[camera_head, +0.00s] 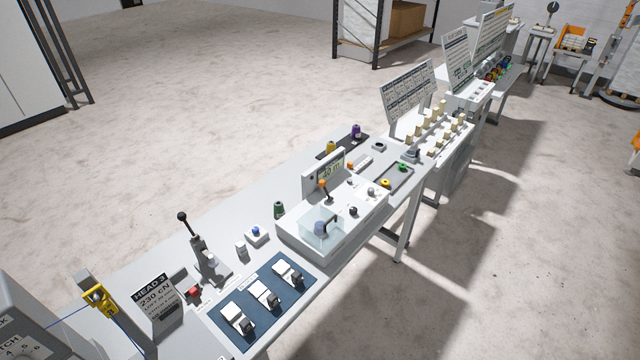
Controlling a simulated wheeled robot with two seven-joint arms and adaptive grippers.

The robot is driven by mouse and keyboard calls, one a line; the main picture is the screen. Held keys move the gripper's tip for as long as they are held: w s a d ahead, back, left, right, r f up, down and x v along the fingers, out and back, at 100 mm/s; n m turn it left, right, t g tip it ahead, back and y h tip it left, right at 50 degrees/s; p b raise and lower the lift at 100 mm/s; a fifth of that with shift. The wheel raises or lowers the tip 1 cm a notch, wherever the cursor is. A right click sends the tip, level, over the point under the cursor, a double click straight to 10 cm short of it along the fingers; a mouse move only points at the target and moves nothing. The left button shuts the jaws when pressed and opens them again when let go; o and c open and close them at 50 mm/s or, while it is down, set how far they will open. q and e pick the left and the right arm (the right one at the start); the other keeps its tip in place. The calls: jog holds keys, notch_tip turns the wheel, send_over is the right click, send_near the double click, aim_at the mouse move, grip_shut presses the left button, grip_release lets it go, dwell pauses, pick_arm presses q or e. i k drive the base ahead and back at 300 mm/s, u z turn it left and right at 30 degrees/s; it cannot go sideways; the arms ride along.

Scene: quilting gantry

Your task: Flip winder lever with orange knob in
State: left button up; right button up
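A white winder box (352,225) stands on the long grey table right of the picture's middle. A short dark lever with an orange knob (323,184) rises from its top, in front of a small upright display panel (323,172). The lever leans up and to the left. A clear cover (313,233) sits on the front of the box over a dark grey part. Small dark knobs (353,211) are on the box to the right of the lever. Neither of my grippers is in view.
A taller black-knobbed lever (195,240) stands at left, behind a blue panel with white rocker switches (262,300). Green (279,209), yellow (331,148) and purple (356,132) spools stand near the box. A dark tray (396,178) lies to its right. Open floor lies beyond the table.

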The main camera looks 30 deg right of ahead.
aim_at(322, 183)
jog(key=z, duration=0.05)
jog(key=k, duration=0.65)
jog(key=z, duration=0.65)
jog(key=i, duration=0.55)
jog(key=z, duration=0.9)
jog(key=i, duration=1.15)
jog(key=u, duration=1)
jog(key=i, duration=0.5)
jog(key=u, duration=0.5)
